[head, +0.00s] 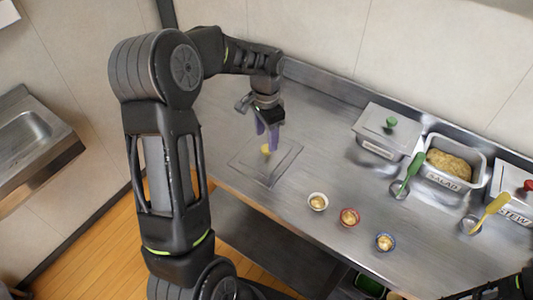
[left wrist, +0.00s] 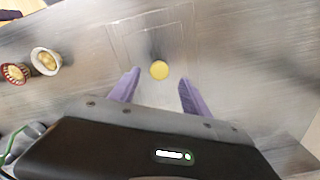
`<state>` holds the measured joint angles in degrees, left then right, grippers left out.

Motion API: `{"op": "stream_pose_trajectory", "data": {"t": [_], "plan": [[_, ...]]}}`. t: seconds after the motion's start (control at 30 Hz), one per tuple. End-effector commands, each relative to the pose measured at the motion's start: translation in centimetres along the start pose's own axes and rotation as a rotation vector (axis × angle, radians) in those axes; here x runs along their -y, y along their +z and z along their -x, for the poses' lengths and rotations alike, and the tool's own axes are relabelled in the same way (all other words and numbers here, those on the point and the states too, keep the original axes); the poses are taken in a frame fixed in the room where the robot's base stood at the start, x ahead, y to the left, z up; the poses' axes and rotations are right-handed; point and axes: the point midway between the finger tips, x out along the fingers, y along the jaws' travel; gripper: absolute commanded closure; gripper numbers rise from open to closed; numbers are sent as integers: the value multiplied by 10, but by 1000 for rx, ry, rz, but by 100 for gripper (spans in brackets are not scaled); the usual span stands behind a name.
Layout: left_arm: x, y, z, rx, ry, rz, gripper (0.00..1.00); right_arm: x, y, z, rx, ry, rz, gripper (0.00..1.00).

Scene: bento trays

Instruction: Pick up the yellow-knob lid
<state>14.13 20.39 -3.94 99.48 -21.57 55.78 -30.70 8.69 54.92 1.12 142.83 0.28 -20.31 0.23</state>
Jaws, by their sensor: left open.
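The yellow-knob lid is a clear flat plate (head: 283,165) on the steel counter, with a round yellow knob (head: 265,150) in its middle. In the left wrist view the yellow knob (left wrist: 159,70) shows ahead of and between the fingers, and the lid's faint outline (left wrist: 183,40) surrounds it. My left gripper (head: 268,140) points down above the lid with its purple fingers apart and nothing between them. The left wrist view also shows the open fingers (left wrist: 158,88). My right gripper is not clearly seen; only a dark arm part shows at the lower right corner.
Three small cups (head: 317,202), (head: 349,217), (head: 385,242) stand right of the lid. A green-knob lidded container (head: 378,140), a salad tray (head: 470,180) and a red-knob container (head: 515,200) line the back right. Green and yellow ladles (head: 413,168), (head: 497,204) stand before them. The counter's left is clear.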

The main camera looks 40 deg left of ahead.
Motion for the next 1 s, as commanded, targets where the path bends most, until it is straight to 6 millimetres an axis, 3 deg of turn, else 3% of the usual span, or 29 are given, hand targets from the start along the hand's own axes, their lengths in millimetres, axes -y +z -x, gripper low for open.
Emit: {"op": "stream_pose_trajectory", "data": {"t": [0.3, 0.9, 1.0], "plan": [[-1, 0, -38, 2, 1, 1, 44, 3, 2, 11, 3, 4, -3, 49], [-1, 0, -39, 0, 0, 0, 44, 3, 2, 10, 3, 4, -3, 49], [-1, 0, -39, 0, 0, 0, 53, 3, 1, 10, 3, 4, -3, 49]]}}
